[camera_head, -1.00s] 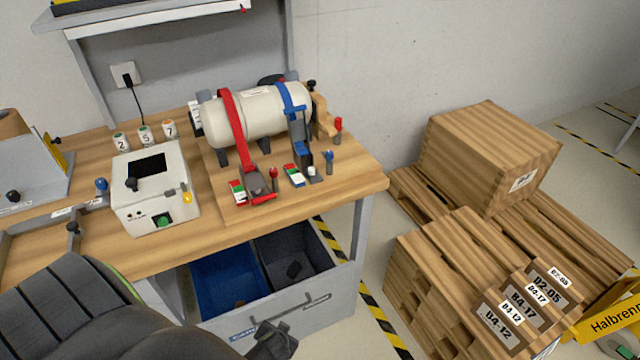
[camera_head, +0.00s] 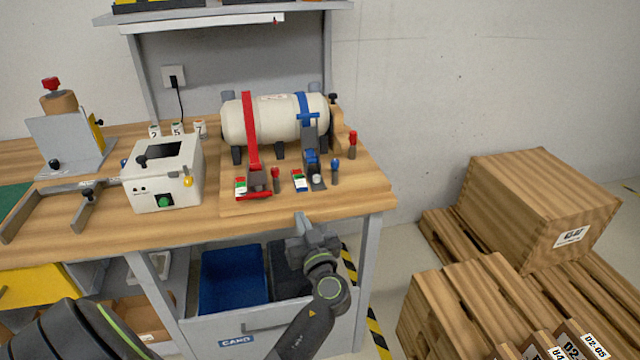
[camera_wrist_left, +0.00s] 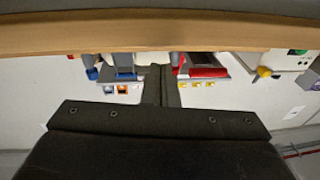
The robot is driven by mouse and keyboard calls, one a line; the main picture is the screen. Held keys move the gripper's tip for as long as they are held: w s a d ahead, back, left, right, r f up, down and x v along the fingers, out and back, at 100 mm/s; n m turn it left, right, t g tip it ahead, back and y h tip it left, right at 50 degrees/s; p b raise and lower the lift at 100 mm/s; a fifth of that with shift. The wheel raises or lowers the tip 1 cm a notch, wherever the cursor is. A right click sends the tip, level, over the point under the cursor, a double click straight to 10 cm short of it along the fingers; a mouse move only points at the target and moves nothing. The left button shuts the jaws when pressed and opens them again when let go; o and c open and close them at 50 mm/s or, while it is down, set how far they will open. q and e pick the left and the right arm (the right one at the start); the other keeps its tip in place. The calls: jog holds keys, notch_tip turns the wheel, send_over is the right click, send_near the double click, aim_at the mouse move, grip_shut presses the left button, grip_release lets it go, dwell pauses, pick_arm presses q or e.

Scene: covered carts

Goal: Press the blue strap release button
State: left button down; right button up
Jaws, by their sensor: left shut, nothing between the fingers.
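A blue strap (camera_head: 303,106) runs over a cream cylinder (camera_head: 270,122) on the bench. Its blue and grey buckle (camera_head: 311,150) hangs at the front, with a pale round knob (camera_head: 317,180) at its lower end. A blue-capped post (camera_head: 335,166) stands just right of it; which part is the release button I cannot tell for sure. My left gripper (camera_head: 301,221) is shut and empty, in front of the bench edge, below and nearer than the buckle. Its fingers (camera_wrist_left: 161,84) show in the left wrist view between blue parts (camera_wrist_left: 92,73) and red parts (camera_wrist_left: 205,71). My right gripper is out of view.
A red strap (camera_head: 249,130) with a red buckle and a red-capped post (camera_head: 275,177) sits left of the blue one. A white box (camera_head: 163,185) with a green button stands further left. The bench edge (camera_head: 225,228) lies close to my gripper. Wooden crates (camera_head: 535,205) stand right.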

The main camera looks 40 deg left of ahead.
pick_arm(q)
jog(key=w+d+r+t, duration=0.3)
jog(key=w+r, duration=0.1)
jog(key=w, duration=0.1)
jog(key=shift+w+d+r+m+y, duration=0.2)
jog(key=shift+d+r+m+y, duration=0.1)
jog(key=shift+m, duration=0.1)
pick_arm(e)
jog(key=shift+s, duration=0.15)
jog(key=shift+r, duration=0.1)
